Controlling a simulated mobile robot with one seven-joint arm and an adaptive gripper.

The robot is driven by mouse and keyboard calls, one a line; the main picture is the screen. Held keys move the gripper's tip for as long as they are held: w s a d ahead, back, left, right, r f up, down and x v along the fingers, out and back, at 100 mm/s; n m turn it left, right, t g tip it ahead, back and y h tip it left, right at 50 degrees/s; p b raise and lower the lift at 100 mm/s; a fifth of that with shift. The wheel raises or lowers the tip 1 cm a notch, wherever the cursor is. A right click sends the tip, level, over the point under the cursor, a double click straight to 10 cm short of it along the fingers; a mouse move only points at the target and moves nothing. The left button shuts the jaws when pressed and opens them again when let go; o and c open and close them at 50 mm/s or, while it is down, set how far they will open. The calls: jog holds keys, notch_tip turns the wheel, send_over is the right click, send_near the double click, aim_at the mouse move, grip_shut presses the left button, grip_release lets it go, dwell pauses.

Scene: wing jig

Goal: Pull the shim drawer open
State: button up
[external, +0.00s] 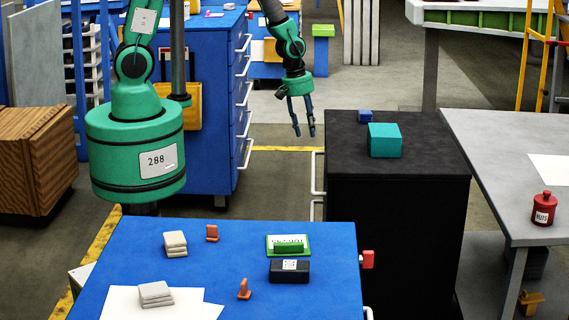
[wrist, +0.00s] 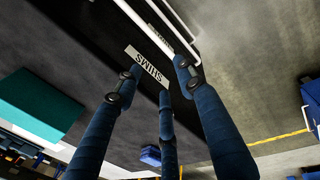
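The shim drawer is in the black cabinet (external: 395,215), right of centre in the external view. Its label reading SHIMS (wrist: 148,65) shows upside down in the wrist view, on the dark drawer front. A pale bar handle (wrist: 178,32) lies beyond the fingertips there. In the external view, an upper handle (external: 314,172) and a lower handle (external: 314,209) stick out from the cabinet's left side. My gripper (external: 304,134) points down, left of the cabinet's far top edge. Its three fingers (wrist: 160,85) are apart with nothing between them. I see no contact with a handle.
A teal box (external: 384,140) and a small blue block (external: 365,116) sit on the cabinet top. A blue table (external: 220,265) with small items stands in front, a grey table (external: 500,160) to the right. Open floor (external: 270,185) lies left of the handles.

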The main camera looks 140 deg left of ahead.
aim_at(314, 170)
jog(key=shift+s+a+f, duration=0.2)
jog(key=shift+s+f, duration=0.05)
jog(key=shift+s, duration=0.05)
jog(key=shift+f, duration=0.2)
jog(key=f+b, duration=0.1)
jog(key=f, duration=0.3)
jog(key=w+a+f+b, duration=0.1)
jog(key=f+b, duration=0.1)
jog(key=f, duration=0.2)
jog(key=w+a+f+b, duration=0.1)
jog(key=f+b, duration=0.1)
jog(key=f, duration=0.3)
jog(key=shift+f, duration=0.1)
grip_shut()
